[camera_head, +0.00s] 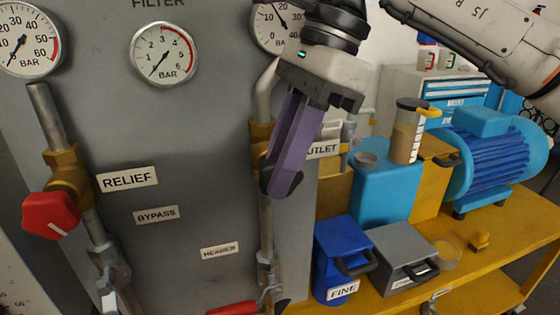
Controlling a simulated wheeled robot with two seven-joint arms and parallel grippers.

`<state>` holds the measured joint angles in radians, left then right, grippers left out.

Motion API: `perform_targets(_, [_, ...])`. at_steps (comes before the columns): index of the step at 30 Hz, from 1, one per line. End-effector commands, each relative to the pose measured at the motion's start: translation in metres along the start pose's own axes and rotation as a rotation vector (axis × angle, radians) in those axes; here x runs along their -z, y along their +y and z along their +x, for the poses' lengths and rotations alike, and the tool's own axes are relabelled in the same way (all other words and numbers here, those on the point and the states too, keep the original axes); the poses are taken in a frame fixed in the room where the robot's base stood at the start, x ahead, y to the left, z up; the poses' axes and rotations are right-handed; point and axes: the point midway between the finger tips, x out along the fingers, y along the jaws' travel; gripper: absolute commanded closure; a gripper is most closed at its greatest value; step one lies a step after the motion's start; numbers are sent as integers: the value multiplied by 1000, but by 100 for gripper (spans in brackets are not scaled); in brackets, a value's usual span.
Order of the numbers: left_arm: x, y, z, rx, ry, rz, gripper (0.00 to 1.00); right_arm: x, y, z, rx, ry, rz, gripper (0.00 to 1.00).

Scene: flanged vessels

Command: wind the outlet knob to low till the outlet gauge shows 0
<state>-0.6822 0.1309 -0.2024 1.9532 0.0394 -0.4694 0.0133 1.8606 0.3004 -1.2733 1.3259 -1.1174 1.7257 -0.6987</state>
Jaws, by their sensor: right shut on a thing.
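My right gripper (281,184) reaches down from the top in front of the outlet pipe. Its purple fingers are shut at the brass outlet valve body (260,138), left of the partly covered OUTLET label (323,150). My left gripper is not in view.
On the grey panel are the red relief knob (51,214), the filter gauge (163,54) and a left gauge (27,41). A red lever (232,308) is at the bottom. Right, a yellow bench (480,290) holds blue and grey boxes, a jug and a blue motor (492,160).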

Motion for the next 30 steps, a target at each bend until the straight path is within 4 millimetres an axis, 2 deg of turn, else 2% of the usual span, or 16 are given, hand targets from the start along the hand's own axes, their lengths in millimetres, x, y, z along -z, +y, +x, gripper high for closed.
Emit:
perform_targets(7, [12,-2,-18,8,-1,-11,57,-5,0,-4,-3,135,-4,100])
perform_targets(13, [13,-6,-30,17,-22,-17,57,-6,0,-2,-3,287,-5,100])
perform_targets(18, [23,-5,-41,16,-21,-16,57,-7,0,0,-3,408,-4,100])
perform_targets(24, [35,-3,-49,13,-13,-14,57,-7,0,2,-1,517,-2,100])
perform_targets(30, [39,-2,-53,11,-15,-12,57,-7,0,4,-2,577,-2,100])
